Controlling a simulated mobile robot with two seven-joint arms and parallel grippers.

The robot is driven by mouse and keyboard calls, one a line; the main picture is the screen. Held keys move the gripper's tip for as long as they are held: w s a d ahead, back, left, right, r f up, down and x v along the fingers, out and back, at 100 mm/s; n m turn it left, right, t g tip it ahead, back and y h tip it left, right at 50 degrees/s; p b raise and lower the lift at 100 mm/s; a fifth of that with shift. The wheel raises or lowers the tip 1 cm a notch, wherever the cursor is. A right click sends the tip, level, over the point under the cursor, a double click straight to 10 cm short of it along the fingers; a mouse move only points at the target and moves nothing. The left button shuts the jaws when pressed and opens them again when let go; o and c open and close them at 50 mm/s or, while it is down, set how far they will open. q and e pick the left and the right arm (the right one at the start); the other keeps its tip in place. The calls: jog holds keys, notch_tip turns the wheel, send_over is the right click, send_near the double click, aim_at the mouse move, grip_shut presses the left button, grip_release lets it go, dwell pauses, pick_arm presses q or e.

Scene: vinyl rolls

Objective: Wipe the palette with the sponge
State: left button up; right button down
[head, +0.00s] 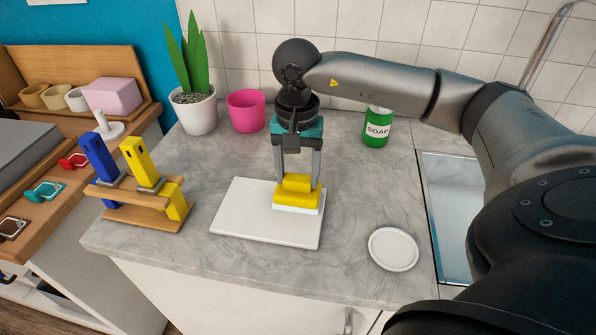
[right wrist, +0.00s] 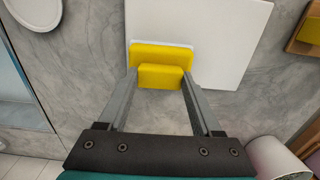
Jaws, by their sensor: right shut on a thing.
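The palette (head: 246,212) is a flat white board lying on the grey counter in the middle of the head view. The sponge (head: 297,197) is yellow with a white underside and stands at the palette's right back part. My right gripper (head: 297,178) points down and is shut on the sponge's raised yellow grip. In the right wrist view the sponge (right wrist: 161,54) sits between the fingers, over the near edge of the palette (right wrist: 225,40). I cannot tell whether its underside touches the board. My left gripper is not in view.
A round white dish (head: 393,249) lies to the right, near the sink (head: 448,215). A green soap bottle (head: 377,128), a pink pot (head: 246,111) and a potted plant (head: 195,112) stand behind. A wooden rack (head: 135,215) with blue and yellow tools is at the left.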

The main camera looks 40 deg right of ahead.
jog(key=shift+r+p, duration=2.5)
jog(key=shift+r, duration=1.05)
jog(key=shift+a+n, duration=0.3)
jog(key=shift+a, duration=0.15)
jog(key=s+a+n, duration=0.2)
jog(key=a+n, duration=0.2)
jog(key=a, duration=0.2)
jog(key=s+a+r+n, duration=0.1)
jog(key=a+n, duration=0.4)
jog(key=a, duration=0.2)
jog(key=shift+s+r, duration=0.25)
jog(key=shift+s, duration=0.1)
